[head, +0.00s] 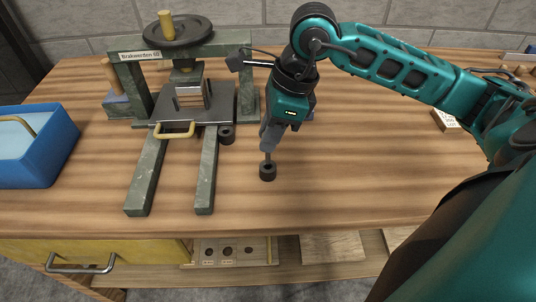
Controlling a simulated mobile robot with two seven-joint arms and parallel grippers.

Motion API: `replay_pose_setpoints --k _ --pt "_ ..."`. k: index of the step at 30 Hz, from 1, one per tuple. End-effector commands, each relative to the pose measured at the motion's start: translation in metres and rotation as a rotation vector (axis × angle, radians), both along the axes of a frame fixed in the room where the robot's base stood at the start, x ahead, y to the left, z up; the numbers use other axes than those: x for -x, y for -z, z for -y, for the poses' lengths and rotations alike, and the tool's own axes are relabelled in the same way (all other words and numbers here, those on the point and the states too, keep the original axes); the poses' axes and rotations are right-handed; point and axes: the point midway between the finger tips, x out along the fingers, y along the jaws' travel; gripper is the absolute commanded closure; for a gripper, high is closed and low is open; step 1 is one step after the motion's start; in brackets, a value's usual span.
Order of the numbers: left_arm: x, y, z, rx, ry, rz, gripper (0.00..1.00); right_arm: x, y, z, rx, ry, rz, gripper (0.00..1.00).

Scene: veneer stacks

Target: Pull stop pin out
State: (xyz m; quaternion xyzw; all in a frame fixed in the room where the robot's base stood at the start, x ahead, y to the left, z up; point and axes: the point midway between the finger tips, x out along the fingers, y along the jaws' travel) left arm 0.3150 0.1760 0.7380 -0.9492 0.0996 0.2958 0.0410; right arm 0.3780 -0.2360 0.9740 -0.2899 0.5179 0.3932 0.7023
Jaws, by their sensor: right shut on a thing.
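My right gripper (268,150) points down at the middle of the bench, to the right of the press. It is shut on a thin grey stop pin (268,157), and the fingers hide most of the pin. A short dark round collar (267,174) is directly below the fingertips. The pin's lower end meets the collar's top in the picture; I cannot tell how deep it sits. My left gripper is not in view.
The green press (138,87) with a handwheel (178,32) stands at the left, its rails (146,178) reaching forward. A plate with a yellow handle (175,130) carries a small stack (190,93). A blue bin (62,140) is far left.

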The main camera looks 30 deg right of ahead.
Motion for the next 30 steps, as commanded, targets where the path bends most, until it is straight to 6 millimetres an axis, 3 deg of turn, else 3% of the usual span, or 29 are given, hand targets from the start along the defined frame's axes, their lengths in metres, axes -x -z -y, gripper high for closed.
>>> replay_pose_setpoints --k 16,30 --pt "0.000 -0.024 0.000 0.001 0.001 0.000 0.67 0.000 -0.039 0.000 0.001 -0.001 0.001 1.00" --pt "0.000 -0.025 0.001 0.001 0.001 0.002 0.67 -0.002 -0.040 0.002 0.000 0.012 0.000 1.00"
